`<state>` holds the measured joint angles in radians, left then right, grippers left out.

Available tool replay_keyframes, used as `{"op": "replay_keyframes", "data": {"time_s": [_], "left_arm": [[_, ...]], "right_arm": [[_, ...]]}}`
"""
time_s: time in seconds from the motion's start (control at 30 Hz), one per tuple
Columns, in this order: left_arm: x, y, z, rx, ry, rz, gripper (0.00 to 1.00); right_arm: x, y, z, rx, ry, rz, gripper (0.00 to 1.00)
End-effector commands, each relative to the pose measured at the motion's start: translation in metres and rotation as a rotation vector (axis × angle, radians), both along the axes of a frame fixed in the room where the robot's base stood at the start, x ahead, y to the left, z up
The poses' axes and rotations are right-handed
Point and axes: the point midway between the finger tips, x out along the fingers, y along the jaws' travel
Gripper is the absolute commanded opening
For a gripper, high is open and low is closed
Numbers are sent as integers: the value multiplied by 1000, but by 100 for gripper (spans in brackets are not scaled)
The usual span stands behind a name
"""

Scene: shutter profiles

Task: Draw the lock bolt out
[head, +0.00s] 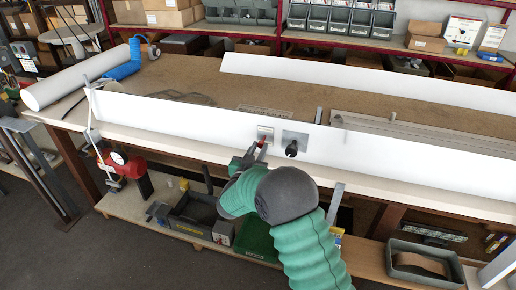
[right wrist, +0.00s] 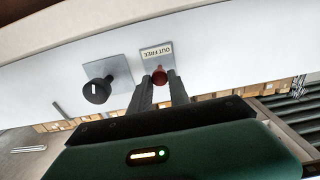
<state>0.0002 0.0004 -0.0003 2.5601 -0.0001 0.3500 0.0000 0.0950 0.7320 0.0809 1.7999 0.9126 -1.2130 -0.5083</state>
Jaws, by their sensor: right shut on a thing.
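The lock bolt shows as a red knob (head: 263,143) on a small grey plate (head: 266,131) on the front of the long white profile (head: 200,122). The bolt's shaft is hidden. My left gripper is out of both views.
A black rotary knob (head: 291,149) on its own plate is close beside the lock bolt, also in the right wrist view (right wrist: 97,90). A red clamp device (head: 122,162) stands at the left. A second white profile (head: 370,80) lies behind on the workbench (head: 190,75).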

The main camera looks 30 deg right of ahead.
Motion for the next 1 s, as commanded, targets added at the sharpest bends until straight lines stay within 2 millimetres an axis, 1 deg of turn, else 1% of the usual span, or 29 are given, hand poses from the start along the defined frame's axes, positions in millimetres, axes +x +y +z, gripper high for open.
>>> {"op": "replay_keyframes", "data": {"time_s": [0.03,0.1,0.2,0.47,0.57,0.67,1.0], "left_arm": [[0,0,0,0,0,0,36],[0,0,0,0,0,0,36],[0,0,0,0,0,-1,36],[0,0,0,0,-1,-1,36],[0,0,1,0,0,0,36],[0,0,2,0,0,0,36],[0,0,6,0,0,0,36]], "right_arm": [[2,5,-1,3,3,11,24],[2,5,-1,4,2,12,33],[2,4,-1,3,1,10,44],[2,4,0,2,1,8,44],[-2,9,-1,3,1,10,44],[-14,23,0,3,1,11,44],[-77,98,-1,2,3,13,44]]}}
